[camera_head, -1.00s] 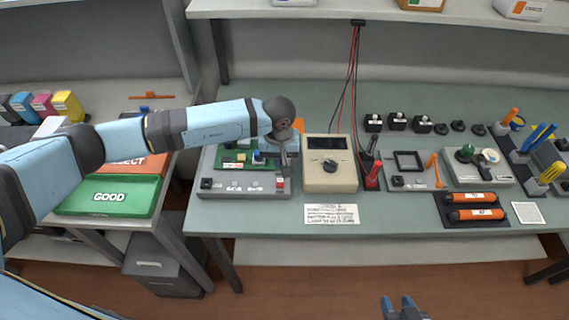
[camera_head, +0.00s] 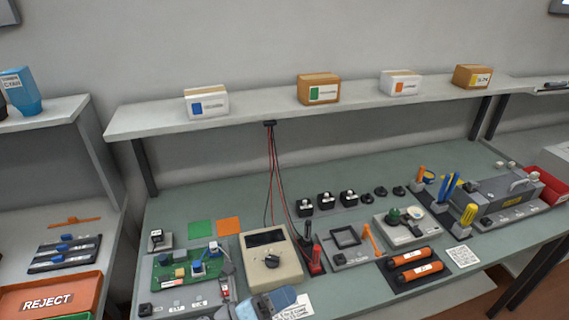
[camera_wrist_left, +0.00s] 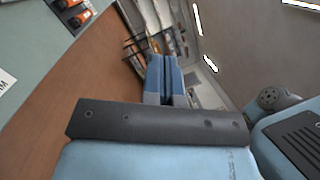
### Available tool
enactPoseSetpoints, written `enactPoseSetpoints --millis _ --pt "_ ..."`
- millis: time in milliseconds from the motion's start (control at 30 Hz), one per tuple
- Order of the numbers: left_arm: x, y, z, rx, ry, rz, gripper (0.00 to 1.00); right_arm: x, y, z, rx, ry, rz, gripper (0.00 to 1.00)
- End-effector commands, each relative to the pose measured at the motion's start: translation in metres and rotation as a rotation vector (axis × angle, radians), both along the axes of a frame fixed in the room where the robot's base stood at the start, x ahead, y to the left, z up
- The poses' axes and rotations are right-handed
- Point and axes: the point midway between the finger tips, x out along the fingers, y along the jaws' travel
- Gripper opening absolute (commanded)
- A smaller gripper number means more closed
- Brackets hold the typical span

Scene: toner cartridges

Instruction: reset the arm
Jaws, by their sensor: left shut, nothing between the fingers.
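My left gripper (camera_wrist_left: 165,72) shows in the left wrist view as two blue fingers side by side, shut with nothing between them. It is off the bench surface, with the brown floor and bench edge to its left in that view. The test fixture (camera_head: 180,299) with a green circuit board (camera_head: 172,270) stands clear of my gripper.
The beige meter (camera_head: 268,266) stands right of the fixture. Orange cartridges (camera_head: 415,262) lie on a dark mat. A shelf (camera_head: 250,109) with several boxes spans the back. An orange REJECT tray (camera_head: 30,306) is at the left.

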Motion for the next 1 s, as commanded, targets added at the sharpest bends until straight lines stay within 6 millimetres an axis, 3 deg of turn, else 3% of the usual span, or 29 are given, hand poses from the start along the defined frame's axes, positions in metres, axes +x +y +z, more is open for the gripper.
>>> enactPoseSetpoints --millis 133,233,400,500,667,1000 --pt "0.001 0.056 -0.028 -0.364 0.593 0.26 0.0 0.0 0.0 0.005 0.0 0.002 -0.001 0.43" --pt "-0.012 0.101 -0.066 -0.626 0.98 0.427 0.0 -0.001 0.0 0.007 -0.001 0.003 -0.002 0.43" --pt "-0.065 0.163 -0.132 -1.043 1.512 0.677 0.0 -0.001 -0.001 0.01 -0.001 0.003 -0.002 0.43" --pt "-0.096 0.184 -0.157 -1.219 1.704 0.777 0.0 -0.001 -0.001 0.011 -0.001 0.003 -0.002 0.43" --pt "-0.122 0.197 -0.174 -1.356 1.842 0.851 0.0 -0.002 -0.001 0.012 -0.001 0.003 -0.002 0.43" --pt "-0.124 0.198 -0.176 -1.37 1.855 0.858 0.0 -0.001 -0.001 0.012 -0.002 0.003 -0.003 0.43"
